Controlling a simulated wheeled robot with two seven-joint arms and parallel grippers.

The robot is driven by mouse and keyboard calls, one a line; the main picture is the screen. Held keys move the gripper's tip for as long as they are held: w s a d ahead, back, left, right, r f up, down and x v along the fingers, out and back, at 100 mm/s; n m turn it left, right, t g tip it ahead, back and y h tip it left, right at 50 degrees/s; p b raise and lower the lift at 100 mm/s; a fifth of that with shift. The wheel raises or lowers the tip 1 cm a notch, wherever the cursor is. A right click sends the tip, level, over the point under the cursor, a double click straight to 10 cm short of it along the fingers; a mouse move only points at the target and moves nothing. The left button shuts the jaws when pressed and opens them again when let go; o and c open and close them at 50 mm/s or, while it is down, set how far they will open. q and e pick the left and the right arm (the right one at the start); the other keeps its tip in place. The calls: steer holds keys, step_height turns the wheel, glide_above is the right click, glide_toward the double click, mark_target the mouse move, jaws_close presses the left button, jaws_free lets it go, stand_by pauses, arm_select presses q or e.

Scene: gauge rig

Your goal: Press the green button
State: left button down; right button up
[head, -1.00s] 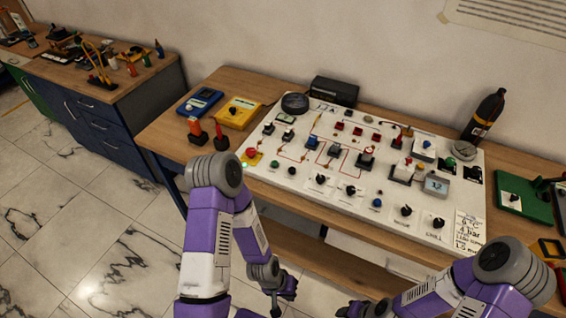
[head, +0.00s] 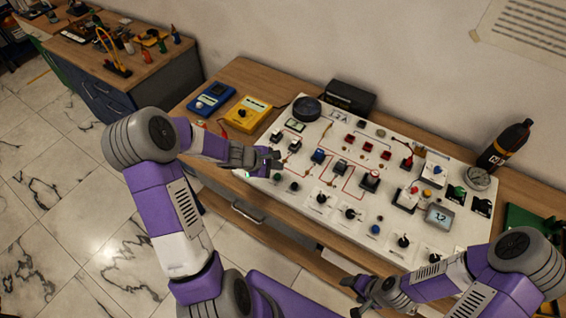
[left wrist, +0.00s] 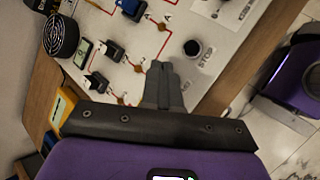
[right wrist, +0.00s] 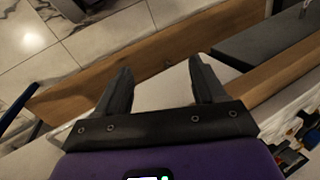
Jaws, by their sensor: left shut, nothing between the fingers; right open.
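The white gauge panel (head: 330,170) lies on the wooden table. In the left wrist view the shut fingertips (left wrist: 160,68) point at the panel beside a black round button (left wrist: 192,48) with a printed label. I cannot make out the green button there. My right gripper (head: 354,284) is open and empty in front of the table; its spread fingers show in the right wrist view (right wrist: 160,70).
Several knobs, switches and a blue button (head: 375,229) cover the panel. A yellow meter (head: 246,113) and a blue meter (head: 212,100) lie left of it. A dark bottle (head: 505,145) and a black box (head: 337,97) stand behind. Floor is clear at left.

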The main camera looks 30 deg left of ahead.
arm_select(q)
steer(key=w+r, duration=0.1)
steer(key=a+r, duration=0.1)
steer(key=shift+w+a+r+n+t, duration=0.3)
steer(key=shift+w+n+t, duration=0.05)
steer(key=shift+n+t, duration=0.05)
steer(key=shift+f, duration=0.1)
steer(key=b, duration=0.6)
glide_above(276, 178)
step_height(276, 178, down, 7)
steer(key=shift+a+f, duration=0.15)
steer(key=shift+f, duration=0.05)
steer(key=shift+f+b, duration=0.65)
steer(key=shift+b, duration=0.05)
steer(key=shift+f, duration=0.1)
stand_by(0.9)
steer(key=shift+f+b, duration=0.35)
steer(key=shift+b, duration=0.3)
